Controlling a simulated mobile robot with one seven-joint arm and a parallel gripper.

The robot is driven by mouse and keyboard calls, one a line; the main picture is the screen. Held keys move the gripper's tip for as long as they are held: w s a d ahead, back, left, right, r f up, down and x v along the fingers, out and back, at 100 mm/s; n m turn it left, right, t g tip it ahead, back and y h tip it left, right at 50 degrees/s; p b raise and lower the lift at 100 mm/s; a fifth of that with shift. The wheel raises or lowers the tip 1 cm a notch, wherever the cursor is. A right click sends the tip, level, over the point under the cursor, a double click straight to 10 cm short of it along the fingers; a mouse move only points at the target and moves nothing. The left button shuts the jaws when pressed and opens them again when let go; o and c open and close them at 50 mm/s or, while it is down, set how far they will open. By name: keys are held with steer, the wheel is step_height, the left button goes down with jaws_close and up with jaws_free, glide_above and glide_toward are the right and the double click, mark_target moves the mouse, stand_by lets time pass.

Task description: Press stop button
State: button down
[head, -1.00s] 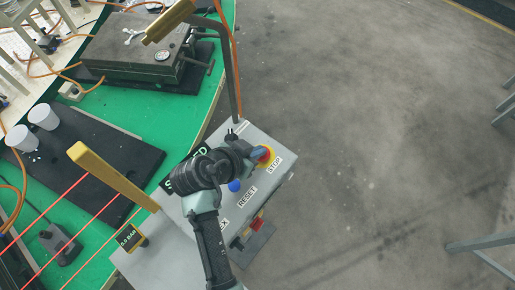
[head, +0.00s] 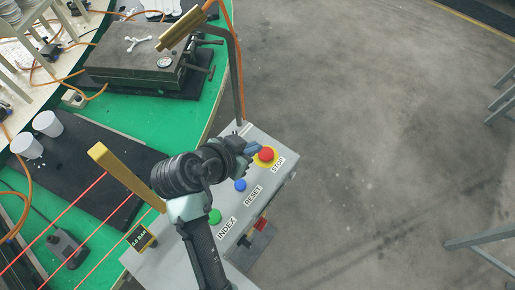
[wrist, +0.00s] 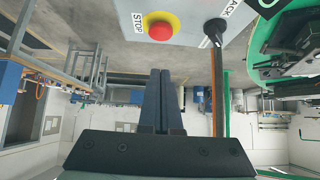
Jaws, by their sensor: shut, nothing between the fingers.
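The stop button (head: 266,154) is a red mushroom cap on a yellow ring, beside the STOP label at the far right end of the grey control panel (head: 262,209). In the wrist view the stop button (wrist: 160,30) shows whole at the top, above and apart from the fingertips. My gripper (head: 255,149) is shut and empty, its blue-grey tips just left of the red cap in the head view. My gripper (wrist: 161,72) shows with both fingers together in the wrist view. Whether the tips touch the button's side cannot be told from the head view.
A blue RESET button (head: 240,185) and a green INDEX button (head: 214,216) sit on the same panel. A dark post (head: 236,80) rises behind the panel. A yellow bar (head: 120,173) stands at left. Open floor lies to the right.

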steer(key=shift+b+v, duration=0.35)
steer(key=shift+v, duration=2.1)
steer(key=shift+w+r, duration=0.15)
